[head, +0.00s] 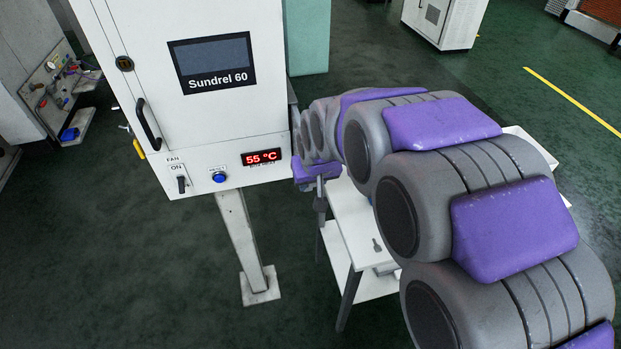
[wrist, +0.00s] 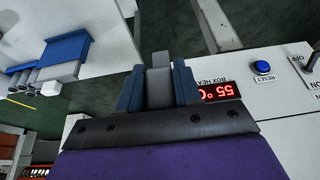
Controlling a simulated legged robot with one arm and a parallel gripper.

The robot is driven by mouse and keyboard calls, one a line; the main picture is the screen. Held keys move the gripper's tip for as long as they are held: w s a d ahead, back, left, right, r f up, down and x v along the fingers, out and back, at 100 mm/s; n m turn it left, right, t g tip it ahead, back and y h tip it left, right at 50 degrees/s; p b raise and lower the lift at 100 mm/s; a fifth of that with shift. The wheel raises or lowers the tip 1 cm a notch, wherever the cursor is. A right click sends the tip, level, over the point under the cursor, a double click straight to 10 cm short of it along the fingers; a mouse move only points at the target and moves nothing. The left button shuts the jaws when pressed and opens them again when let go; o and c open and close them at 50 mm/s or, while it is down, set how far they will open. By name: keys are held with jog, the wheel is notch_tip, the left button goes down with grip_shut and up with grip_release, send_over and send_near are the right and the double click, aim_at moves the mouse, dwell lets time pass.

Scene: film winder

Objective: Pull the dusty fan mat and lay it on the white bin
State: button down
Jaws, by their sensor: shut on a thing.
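My gripper (head: 319,178) is beside the lower right side of the white Sundrel 60 cabinet (head: 230,105). In the wrist view my gripper (wrist: 158,72) has its two blue fingers shut on a flat grey piece, which looks like the dusty fan mat (wrist: 159,92). The fan opening is not in sight. I cannot clearly make out the white bin; a white edge (head: 540,150) shows behind my arm, mostly hidden.
A white table (head: 352,225) with a lower shelf stands right of the cabinet, partly behind my arm. In the wrist view a blue and grey object (wrist: 66,50) lies on a white surface. The cabinet's leg (head: 243,240) stands below. Green floor is clear at left.

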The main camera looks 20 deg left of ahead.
jog(key=s+d, duration=0.2)
jog(key=s, duration=0.1)
jog(key=s+d, duration=0.1)
jog(key=s, duration=0.1)
jog(key=shift+b, duration=0.3)
